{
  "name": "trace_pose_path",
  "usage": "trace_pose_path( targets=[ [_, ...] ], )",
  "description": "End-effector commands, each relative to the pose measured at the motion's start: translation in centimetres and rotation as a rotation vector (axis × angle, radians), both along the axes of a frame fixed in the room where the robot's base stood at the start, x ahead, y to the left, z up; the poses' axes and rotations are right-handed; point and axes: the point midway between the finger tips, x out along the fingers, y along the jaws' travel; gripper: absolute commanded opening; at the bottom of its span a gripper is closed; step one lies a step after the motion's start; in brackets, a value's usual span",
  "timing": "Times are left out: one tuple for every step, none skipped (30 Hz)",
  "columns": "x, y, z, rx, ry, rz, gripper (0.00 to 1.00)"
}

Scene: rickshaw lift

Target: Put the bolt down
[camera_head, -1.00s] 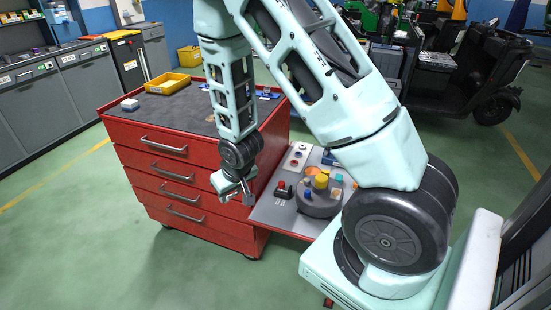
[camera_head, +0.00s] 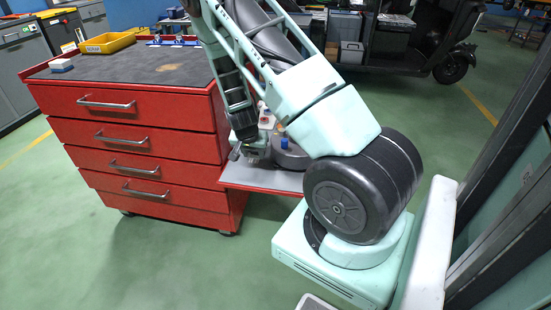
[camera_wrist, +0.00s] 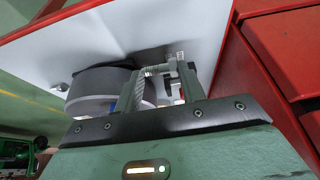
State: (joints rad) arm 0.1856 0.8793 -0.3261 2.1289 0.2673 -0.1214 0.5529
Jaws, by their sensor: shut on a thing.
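My gripper (camera_head: 237,154) hangs at the front right corner of the red drawer cabinet, beside the side shelf (camera_head: 262,178). In the wrist view my gripper (camera_wrist: 160,72) is shut on a grey metal bolt (camera_wrist: 172,66). The bolt sits between the fingertips, close to the pale shelf surface (camera_wrist: 140,30). I cannot tell whether it touches the shelf. In the head view the bolt is too small to make out clearly.
A round grey holder (camera_head: 290,153) stands on the shelf close to my gripper and also shows beside the fingers in the wrist view (camera_wrist: 92,85). The red cabinet (camera_head: 140,150) stands left of the shelf. A yellow bin (camera_head: 108,43) lies on the cabinet top.

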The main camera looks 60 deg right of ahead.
Motion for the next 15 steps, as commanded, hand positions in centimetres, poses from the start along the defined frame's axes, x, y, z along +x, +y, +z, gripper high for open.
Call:
trace_pose_path(
  targets=[
    [-0.1, 0.0, -1.2, 0.001, 0.003, 0.000, 0.18],
    [-0.1, 0.0, -1.7, 0.001, 0.004, 0.001, 0.18],
    [-0.1, 0.0, -2.3, 0.001, 0.003, 0.000, 0.18],
    [-0.1, 0.0, -2.7, 0.000, 0.002, 0.001, 0.18],
    [0.0, 0.0, -3.1, 0.000, 0.002, 0.001, 0.18],
    [0.0, 0.0, -3.4, 0.001, 0.001, 0.002, 0.18],
    [0.0, 0.0, -3.6, 0.000, 0.001, 0.003, 0.18],
    [0.0, 0.1, -3.8, 0.000, 0.001, 0.003, 0.18],
    [0.0, 0.1, -4.0, 0.000, 0.001, 0.003, 0.18],
    [0.0, 0.1, -4.3, 0.000, 0.002, 0.004, 0.18],
    [0.0, 0.1, -4.5, 0.000, 0.002, 0.004, 0.18],
    [0.0, 0.1, -5.0, 0.001, 0.001, 0.004, 0.18],
    [0.0, 0.0, -5.4, 0.000, 0.002, 0.004, 0.18],
    [0.0, 0.0, -5.9, 0.001, 0.003, 0.003, 0.18],
    [-0.1, 0.0, -6.5, 0.001, 0.003, 0.003, 0.18]
  ],
)
